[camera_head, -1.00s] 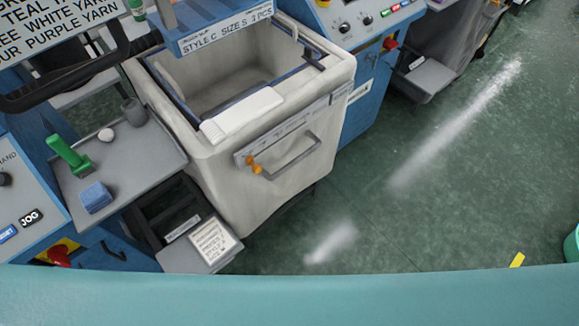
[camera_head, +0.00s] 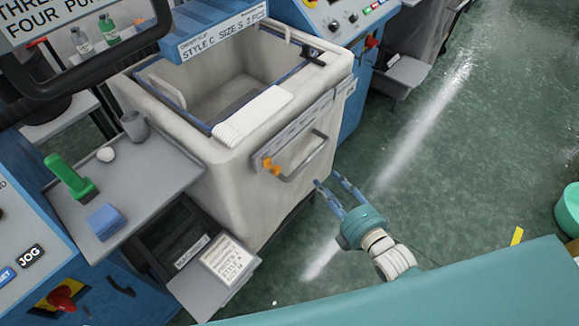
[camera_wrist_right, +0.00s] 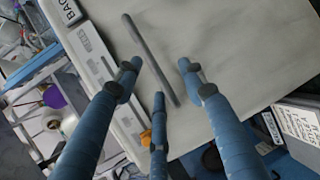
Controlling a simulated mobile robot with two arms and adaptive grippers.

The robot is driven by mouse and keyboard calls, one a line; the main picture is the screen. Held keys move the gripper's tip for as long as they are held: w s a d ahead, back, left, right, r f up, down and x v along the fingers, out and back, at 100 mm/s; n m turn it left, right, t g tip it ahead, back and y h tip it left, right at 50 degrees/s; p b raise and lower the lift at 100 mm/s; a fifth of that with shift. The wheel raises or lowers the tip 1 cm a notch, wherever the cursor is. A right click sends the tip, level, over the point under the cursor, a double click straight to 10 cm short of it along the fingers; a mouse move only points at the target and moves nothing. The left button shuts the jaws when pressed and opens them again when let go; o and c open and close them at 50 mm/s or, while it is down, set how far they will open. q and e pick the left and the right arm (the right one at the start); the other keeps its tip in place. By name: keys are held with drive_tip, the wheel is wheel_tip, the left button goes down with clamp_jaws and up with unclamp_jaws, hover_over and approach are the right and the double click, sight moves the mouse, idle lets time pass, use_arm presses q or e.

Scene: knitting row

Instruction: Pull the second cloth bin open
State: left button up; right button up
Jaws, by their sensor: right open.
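The off-white cloth bin (camera_head: 222,185) stands between blue machine panels, with a grey bar handle (camera_head: 306,162) on its front face. A folded white cloth (camera_head: 252,115) lies on its rim. My right gripper (camera_head: 328,179) is open and empty, just in front of and slightly below the handle's right side. In the right wrist view, the handle (camera_wrist_right: 150,60) runs across the space between the spread fingers (camera_wrist_right: 159,72), with the bin's pale face (camera_wrist_right: 235,35) behind. Whether the fingers touch the handle cannot be told. My left gripper is not in view.
A grey side tray (camera_head: 150,175) holds a green-handled tool (camera_head: 70,178), a blue block (camera_head: 105,221) and a cup (camera_head: 134,125). A labelled box (camera_head: 226,262) is low at left.

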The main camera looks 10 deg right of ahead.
sight(310, 160)
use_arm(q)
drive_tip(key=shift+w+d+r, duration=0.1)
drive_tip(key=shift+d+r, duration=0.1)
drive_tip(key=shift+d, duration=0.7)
use_arm(e)
drive_tip(key=shift+n, duration=0.4)
drive_tip(key=x, duration=0.3)
drive_tip(key=r+x, duration=0.1)
drive_tip(key=x, duration=0.3)
drive_tip(key=r+x, duration=0.1)
drive_tip(key=x, duration=0.3)
drive_tip(key=shift+w+a+r, duration=0.15)
drive_tip(key=shift+a+r, duration=0.05)
drive_tip(key=shift+a, duration=0.2)
drive_tip(key=c, duration=0.9)
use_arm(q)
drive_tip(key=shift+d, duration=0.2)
use_arm(e)
clamp_jaws()
